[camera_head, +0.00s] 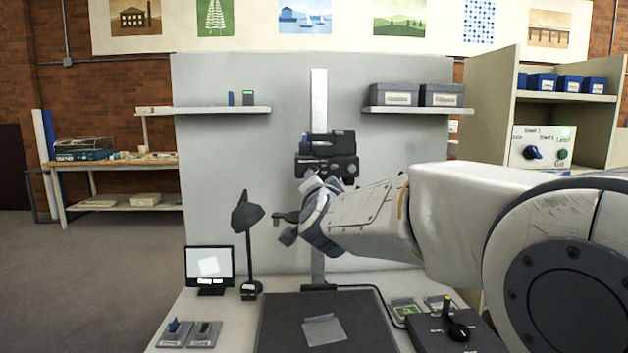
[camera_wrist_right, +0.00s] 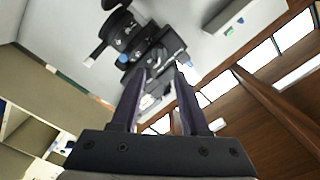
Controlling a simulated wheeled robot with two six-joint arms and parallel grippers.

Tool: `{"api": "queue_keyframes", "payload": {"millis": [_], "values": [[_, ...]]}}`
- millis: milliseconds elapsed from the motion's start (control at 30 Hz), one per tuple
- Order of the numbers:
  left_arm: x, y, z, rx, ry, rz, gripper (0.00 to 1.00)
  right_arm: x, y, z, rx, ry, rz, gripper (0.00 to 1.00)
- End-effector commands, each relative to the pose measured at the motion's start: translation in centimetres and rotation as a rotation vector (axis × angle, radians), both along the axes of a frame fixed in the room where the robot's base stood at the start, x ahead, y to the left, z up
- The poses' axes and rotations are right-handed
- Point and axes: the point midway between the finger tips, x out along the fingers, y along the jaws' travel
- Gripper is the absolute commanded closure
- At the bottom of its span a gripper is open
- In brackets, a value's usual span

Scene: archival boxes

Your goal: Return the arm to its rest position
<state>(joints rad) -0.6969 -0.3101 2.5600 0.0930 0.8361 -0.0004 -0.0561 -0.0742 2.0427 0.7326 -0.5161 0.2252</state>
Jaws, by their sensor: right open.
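My right arm (camera_head: 375,215) reaches in from the right across the head view, above the desk. Its wrist is in front of the grey back panel, just below a black camera unit on a vertical column (camera_head: 318,95). In the right wrist view my right gripper (camera_wrist_right: 161,72) is open, its two dark fingers apart with nothing held between them. The black camera unit (camera_wrist_right: 145,45) shows beyond the fingertips; whether they touch it I cannot tell. My left arm and gripper are not in view.
A dark mat (camera_head: 275,325) with a grey sheet (camera_head: 323,330) lies on the desk. A monitor (camera_head: 210,268), a black lamp (camera_head: 247,215) and a joystick box (camera_head: 440,335) stand around it. Wall shelves hold grey boxes (camera_head: 395,94). A control panel (camera_head: 543,148) is on the right.

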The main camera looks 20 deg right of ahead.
Motion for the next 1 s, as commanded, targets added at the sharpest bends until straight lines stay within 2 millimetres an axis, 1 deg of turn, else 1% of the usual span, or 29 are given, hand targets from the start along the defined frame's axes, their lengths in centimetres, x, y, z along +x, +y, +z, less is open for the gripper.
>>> {"api": "queue_keyframes", "payload": {"millis": [33,133,467,567,667,700,767,800,867,900,967,1000], "values": [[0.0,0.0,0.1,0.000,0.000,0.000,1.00,-0.5,0.2,0.1,0.001,-0.001,0.001,0.55],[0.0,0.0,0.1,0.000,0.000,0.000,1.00,-1.0,0.3,0.0,-0.001,0.001,0.001,0.55],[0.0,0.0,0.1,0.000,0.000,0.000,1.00,-1.1,0.5,-0.1,-0.002,0.004,0.005,0.55],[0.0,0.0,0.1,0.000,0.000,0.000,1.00,-1.1,2.1,-1.1,-0.016,0.041,0.055,0.55],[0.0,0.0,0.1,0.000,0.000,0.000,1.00,-1.7,6.0,-3.6,-0.059,0.135,0.181,0.55],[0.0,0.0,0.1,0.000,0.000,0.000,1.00,-2.2,8.1,-5.1,-0.085,0.189,0.252,0.55],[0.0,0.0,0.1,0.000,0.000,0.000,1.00,-3.6,11.5,-7.6,-0.134,0.280,0.369,0.55],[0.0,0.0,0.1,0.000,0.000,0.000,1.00,-4.9,13.7,-9.5,-0.171,0.345,0.451,0.55],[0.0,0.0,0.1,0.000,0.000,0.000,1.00,-7.2,16.7,-12.2,-0.230,0.443,0.571,0.55],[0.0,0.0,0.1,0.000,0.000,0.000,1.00,-9.0,18.4,-14.1,-0.270,0.510,0.647,0.55],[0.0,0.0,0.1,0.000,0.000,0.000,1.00,-12.0,20.6,-16.8,-0.336,0.609,0.767,0.55],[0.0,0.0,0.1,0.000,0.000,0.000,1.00,-14.3,21.7,-18.6,-0.384,0.675,0.845,0.55]]}}
